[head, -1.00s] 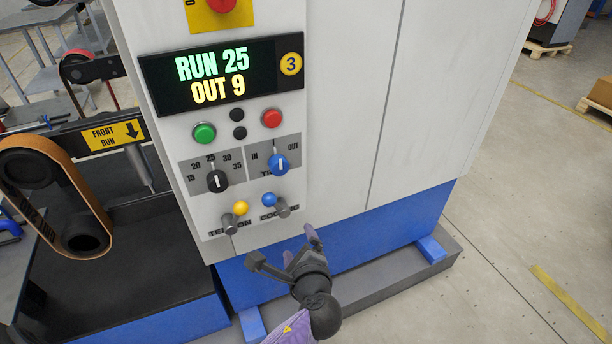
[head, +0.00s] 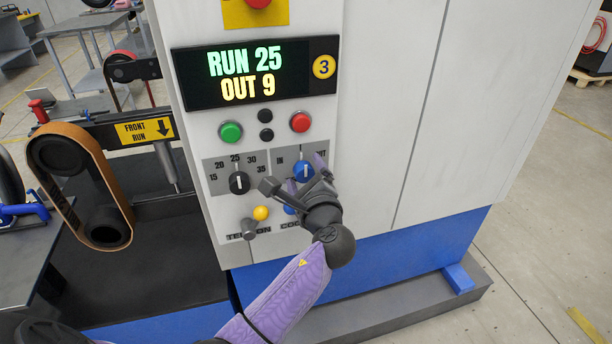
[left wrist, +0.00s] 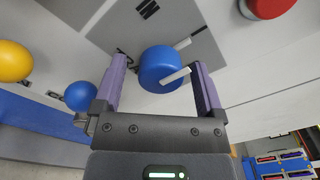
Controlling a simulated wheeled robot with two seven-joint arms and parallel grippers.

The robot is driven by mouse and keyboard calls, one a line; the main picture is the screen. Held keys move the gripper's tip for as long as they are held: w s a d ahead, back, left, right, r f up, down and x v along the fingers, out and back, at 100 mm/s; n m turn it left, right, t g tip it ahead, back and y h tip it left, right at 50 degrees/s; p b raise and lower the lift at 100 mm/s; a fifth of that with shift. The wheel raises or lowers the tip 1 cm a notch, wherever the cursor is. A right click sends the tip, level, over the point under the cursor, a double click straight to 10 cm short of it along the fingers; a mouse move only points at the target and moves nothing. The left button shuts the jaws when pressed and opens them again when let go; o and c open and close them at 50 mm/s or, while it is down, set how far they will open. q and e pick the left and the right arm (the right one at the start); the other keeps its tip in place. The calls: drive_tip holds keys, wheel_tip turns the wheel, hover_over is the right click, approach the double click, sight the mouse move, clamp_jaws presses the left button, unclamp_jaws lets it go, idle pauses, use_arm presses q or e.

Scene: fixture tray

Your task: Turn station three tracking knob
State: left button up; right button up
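The blue tracking knob (head: 304,170) with a white pointer line sits on the grey plate marked IN and OUT, under a display with a yellow 3. The pointer looks close to upright in the head view. My left gripper (head: 294,186) is in front of it, partly covering the plate and the OUT mark. In the left wrist view the knob (left wrist: 160,70) lies between the spread purple fingers (left wrist: 158,85), with gaps on both sides. The left gripper is open. My right gripper is not seen.
A black knob (head: 239,183) with a number scale is to the left. Green (head: 230,132) and red (head: 300,122) buttons are above. Yellow-ball (head: 261,213) and blue-ball (head: 290,209) levers are below, the blue one partly hidden. A belt (head: 75,140) runs at the left.

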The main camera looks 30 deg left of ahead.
use_arm(q)
clamp_jaws()
drive_tip(key=n+b, duration=0.1)
drive_tip(key=n, duration=0.2)
drive_tip(key=shift+f, duration=0.15)
drive_tip(key=shift+n, duration=0.5)
drive_tip(key=shift+o, duration=0.3)
unclamp_jaws()
drive_tip(key=shift+s+d, duration=0.1)
drive_tip(key=shift+d, duration=0.1)
drive_tip(key=p+v, duration=0.1)
drive_tip(key=v, duration=0.8)
drive_tip(key=shift+s+d+p, duration=0.2)
drive_tip(key=shift+d+p, duration=0.05)
drive_tip(key=shift+p, duration=0.15)
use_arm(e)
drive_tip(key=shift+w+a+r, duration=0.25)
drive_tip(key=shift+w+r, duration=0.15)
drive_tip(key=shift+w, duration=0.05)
